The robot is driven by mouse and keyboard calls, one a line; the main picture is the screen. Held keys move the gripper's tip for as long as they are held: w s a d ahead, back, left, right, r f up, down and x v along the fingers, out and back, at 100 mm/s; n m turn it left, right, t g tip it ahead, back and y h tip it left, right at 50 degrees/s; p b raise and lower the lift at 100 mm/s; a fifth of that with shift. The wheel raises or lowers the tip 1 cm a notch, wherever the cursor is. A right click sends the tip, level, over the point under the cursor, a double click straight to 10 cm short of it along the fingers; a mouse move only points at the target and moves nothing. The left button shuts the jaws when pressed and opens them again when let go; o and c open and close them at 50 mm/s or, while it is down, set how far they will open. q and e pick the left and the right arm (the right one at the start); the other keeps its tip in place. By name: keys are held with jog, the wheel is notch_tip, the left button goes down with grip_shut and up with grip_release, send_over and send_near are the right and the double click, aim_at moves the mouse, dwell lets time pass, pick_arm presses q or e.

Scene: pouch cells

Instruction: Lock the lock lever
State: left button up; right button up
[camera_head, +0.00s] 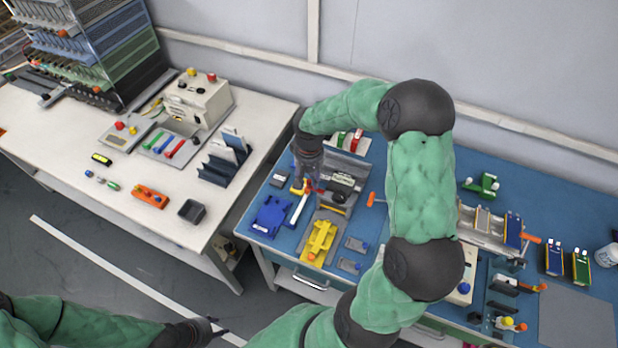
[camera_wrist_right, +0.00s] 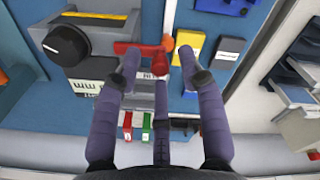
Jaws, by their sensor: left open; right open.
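A red lever (camera_wrist_right: 152,62), which looks like the lock lever, lies between the fingertips of my right gripper (camera_wrist_right: 158,58) in the right wrist view. An orange-red knob (camera_wrist_right: 168,43) sits at its end beside a white bar. My right gripper is open around the lever; contact cannot be told. In the head view my right gripper (camera_head: 307,181) is over the grey fixture (camera_head: 346,168) on the blue bench, and its fingers partly hide the lever. My left gripper (camera_head: 208,331) is open and empty at the bottom, over the floor and away from the benches.
A black round knob (camera_wrist_right: 66,45) stands left of the lever, and a yellow block (camera_wrist_right: 189,58) lies close to its right. A blue part (camera_head: 271,215) and a yellow fixture (camera_head: 319,242) lie nearby. The white table (camera_head: 150,235) is to the left. My right arm hides the bench's middle.

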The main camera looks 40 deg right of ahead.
jog(key=shift+c, duration=0.3)
grip_shut()
jog(key=shift+a+n, duration=0.1)
jog(key=shift+n, duration=0.2)
jog(key=shift+s+a+n+p, duration=0.35)
jog(key=shift+s+n+p, duration=0.55)
jog(key=shift+n, duration=1.35)
jog(key=shift+s+a+n+p, duration=0.45)
jog(key=shift+n+p, duration=0.7)
jog(key=shift+n, duration=1.05)
jog(key=shift+s+a+n+p, duration=0.25)
jog(key=shift+s+n+p, duration=0.7)
jog(key=shift+n, duration=1.3)
jog(key=shift+w, duration=0.1)
